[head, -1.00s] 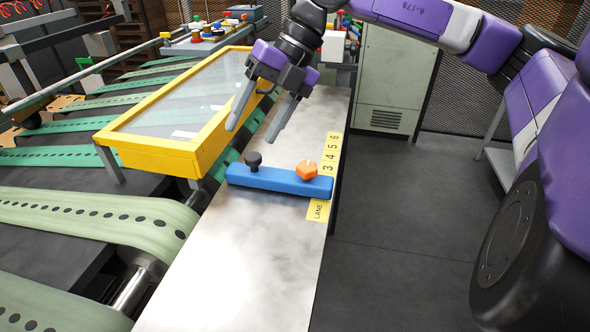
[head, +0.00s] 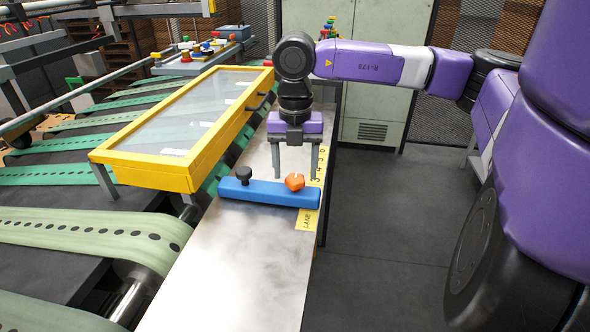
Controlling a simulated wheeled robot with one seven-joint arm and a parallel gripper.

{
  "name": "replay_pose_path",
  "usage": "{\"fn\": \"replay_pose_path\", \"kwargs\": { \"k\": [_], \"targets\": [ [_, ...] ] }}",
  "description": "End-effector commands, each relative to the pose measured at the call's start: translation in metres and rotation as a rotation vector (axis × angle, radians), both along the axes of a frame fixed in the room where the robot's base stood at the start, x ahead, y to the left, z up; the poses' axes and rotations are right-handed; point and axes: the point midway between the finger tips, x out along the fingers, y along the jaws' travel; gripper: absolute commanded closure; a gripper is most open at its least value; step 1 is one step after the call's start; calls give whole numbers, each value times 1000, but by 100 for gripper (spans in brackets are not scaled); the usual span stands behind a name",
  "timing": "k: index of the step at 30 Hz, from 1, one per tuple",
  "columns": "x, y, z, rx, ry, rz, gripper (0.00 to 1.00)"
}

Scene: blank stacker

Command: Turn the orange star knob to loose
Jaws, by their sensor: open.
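The orange star knob (head: 294,182) sits on the right part of a blue bar (head: 262,193) that lies across the metal ledge. A small black knob (head: 244,174) stands on the bar's left part. My gripper (head: 294,176) points down, its two grey fingers spread wide apart and empty. No contact with the knob shows.
A yellow-framed clear cover (head: 180,180) stands left of the ledge, with green belts (head: 100,230) beyond it. A yellow number strip (head: 307,219) runs along the ledge's right edge under the bar. The metal ledge (head: 235,270) in front of the bar is bare.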

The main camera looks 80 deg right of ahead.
Motion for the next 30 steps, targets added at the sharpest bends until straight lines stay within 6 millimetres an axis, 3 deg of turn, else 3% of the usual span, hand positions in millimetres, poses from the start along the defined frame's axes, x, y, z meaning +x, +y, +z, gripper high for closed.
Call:
{"fn": "replay_pose_path", "kwargs": {
  "k": [6, 14, 23, 30],
  "targets": [
    [0, 1, -15, 1, -1, 1, 37],
    [0, 0, -16, 0, -1, 2, 37],
    [0, 0, -16, 0, -1, 1, 96],
    [0, 0, -17, 0, -1, 18, 99]
  ]
}}
